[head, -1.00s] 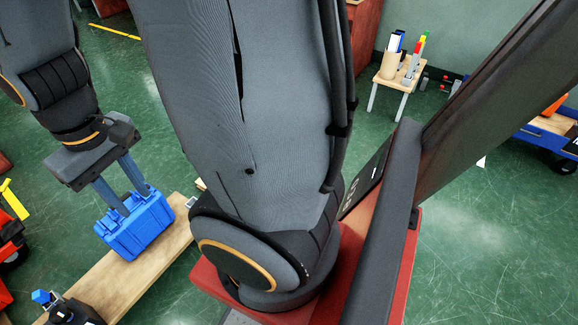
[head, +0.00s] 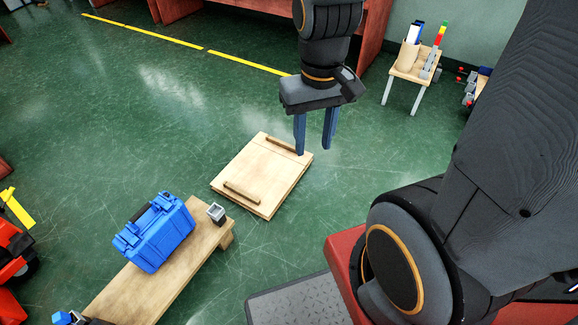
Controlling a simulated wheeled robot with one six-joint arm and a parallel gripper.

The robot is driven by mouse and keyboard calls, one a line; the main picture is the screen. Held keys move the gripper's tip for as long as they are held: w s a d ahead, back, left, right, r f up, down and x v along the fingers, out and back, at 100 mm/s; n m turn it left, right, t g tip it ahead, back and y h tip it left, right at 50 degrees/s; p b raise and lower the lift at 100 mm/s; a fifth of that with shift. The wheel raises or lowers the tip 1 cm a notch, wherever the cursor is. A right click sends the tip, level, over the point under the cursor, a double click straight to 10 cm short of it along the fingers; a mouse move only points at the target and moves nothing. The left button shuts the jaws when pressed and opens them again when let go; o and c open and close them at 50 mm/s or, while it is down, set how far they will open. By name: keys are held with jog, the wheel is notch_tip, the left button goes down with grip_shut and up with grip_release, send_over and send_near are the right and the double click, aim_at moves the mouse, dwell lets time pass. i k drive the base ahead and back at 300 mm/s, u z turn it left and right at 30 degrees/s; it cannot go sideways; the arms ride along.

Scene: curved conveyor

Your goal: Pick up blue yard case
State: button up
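The blue yard case (head: 156,233) lies on a low wooden bench at the lower left of the head view. It has a dark handle and blue latches. My gripper (head: 316,151) is up and to the right of the case, with its two blue fingers pointing down and spread apart. Nothing is between the fingers. The gripper appears in front of the far edge of a wooden board, well away from the case. Its height above the floor is hard to judge.
The wooden bench (head: 140,296) also carries a small grey square block (head: 216,213). A wooden board with two rails (head: 262,178) lies to its right. A small table (head: 411,72) with containers stands at the back right. Red and yellow equipment (head: 14,245) is at the left edge.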

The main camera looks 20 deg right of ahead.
aim_at(154, 231)
jog(key=z, duration=2.4)
jog(key=k, duration=1.4)
jog(key=u, duration=1.65)
jog(key=i, duration=0.5)
